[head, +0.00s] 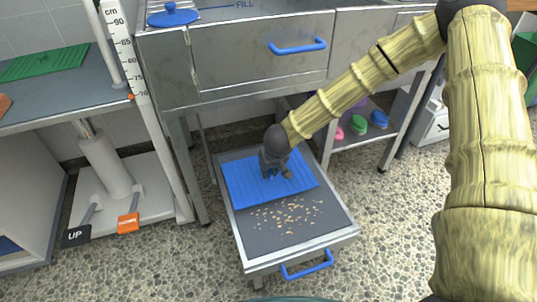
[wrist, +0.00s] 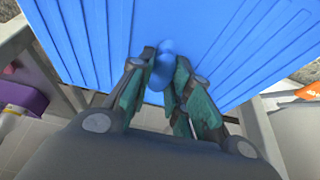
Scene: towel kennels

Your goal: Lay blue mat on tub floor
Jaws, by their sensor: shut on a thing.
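The blue ribbed mat (head: 242,188) is at the back part of a low grey-topped step (head: 272,248) in the head view. It also fills the top of the wrist view (wrist: 90,35). My gripper (head: 275,172) is over the mat's middle, its fingers shut on the blue knob (wrist: 160,72) on the mat. I cannot tell whether the mat rests on the step or is slightly raised. The steel tub (head: 235,62) stands behind, with a blue-handled front panel and a "FILL" mark; its floor is mostly out of view.
Tan crumbs (head: 285,213) are scattered on the step's front part. A blue handle (head: 308,266) is at its front. A shelf with colored brushes (head: 358,125) is right of the step. Speckled floor is open in front.

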